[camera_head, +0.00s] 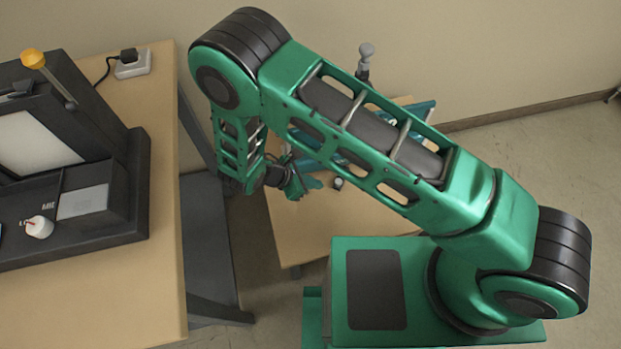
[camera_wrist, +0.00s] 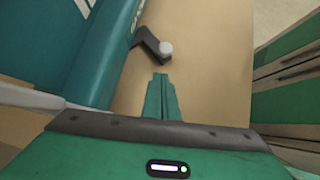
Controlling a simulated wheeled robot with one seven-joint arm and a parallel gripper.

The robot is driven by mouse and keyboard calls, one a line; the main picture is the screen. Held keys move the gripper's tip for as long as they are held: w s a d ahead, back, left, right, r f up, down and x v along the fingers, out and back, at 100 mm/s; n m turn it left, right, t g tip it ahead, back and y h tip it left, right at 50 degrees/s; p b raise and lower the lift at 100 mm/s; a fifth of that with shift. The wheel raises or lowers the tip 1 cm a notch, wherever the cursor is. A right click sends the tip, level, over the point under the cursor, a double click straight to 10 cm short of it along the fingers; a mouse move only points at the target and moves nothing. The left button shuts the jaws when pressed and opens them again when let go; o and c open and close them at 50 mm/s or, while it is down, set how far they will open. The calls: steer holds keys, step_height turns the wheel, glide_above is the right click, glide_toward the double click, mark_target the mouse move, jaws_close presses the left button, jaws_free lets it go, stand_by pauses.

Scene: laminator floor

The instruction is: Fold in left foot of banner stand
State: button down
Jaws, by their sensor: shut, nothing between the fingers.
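The teal banner stand (camera_head: 418,112) lies on a small wooden table and is mostly hidden behind my arm in the head view. Its long teal body runs along the left of the wrist view (camera_wrist: 98,50). One black foot (camera_wrist: 150,40) with a pale round tip sticks out from its side over the tabletop; the tip also shows in the head view (camera_head: 337,183). Whether this is the left foot I cannot tell. My gripper (camera_wrist: 161,80) is shut and empty, its fingertips just short of the foot with a small gap visible. It also shows in the head view (camera_head: 294,188).
A larger wooden table (camera_head: 110,290) on the left holds a dark laminator (camera_head: 90,215) with a yellow-knobbed lever and a white dial. A power socket (camera_head: 132,66) sits at its back. The small table (camera_head: 290,225) has bare wood around the foot.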

steer(key=shift+w+d+f, duration=0.2)
steer(key=shift+w+d, duration=0.1)
steer(key=shift+d, duration=0.35)
steer(key=shift+w+d+f, duration=0.25)
steer(key=shift+d, duration=0.45)
steer(key=shift+w+d+f, duration=0.2)
steer(key=shift+w+d, duration=0.1)
steer(key=shift+d, duration=0.35)
